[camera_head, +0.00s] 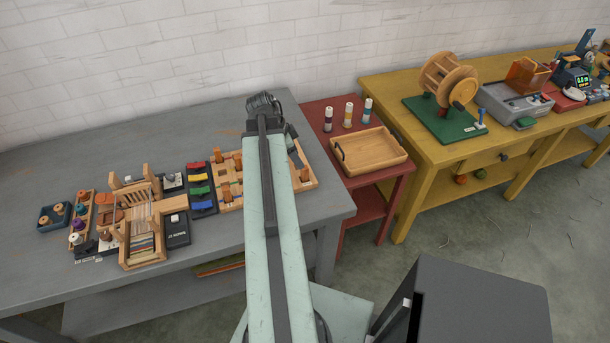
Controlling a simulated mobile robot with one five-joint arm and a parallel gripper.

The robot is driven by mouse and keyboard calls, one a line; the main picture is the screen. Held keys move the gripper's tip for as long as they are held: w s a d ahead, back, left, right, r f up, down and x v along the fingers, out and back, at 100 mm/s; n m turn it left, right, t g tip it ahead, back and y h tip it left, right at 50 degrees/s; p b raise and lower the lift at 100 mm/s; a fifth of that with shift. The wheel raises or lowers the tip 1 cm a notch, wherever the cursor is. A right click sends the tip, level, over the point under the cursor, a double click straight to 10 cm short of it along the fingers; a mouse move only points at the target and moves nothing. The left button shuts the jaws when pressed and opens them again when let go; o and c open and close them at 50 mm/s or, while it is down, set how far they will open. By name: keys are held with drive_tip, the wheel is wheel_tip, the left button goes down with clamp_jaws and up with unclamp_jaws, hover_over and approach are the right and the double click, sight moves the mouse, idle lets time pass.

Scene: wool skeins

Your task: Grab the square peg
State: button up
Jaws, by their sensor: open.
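A light wooden peg board (312,182) lies near the right end of the grey table, partly hidden behind my arm. Several brown wooden pegs stand on it, such as one at its left side (217,156) and one at its right side (304,174). They are too small to tell which is the square peg. My arm reaches up over the middle of the board.
The grey table (90,135) also holds a wooden loom-like frame (142,240), a coloured strip rack (200,188) and a blue tray (54,216). A red stand (372,180) with a wooden tray (368,150) is to the right. The table's back is clear.

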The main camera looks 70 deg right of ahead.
sight(305, 175)
drive_tip(key=b+x, duration=0.6)
drive_tip(key=x, duration=0.2)
drive_tip(key=shift+b, duration=0.35)
drive_tip(key=shift+r, duration=0.25)
clamp_jaws()
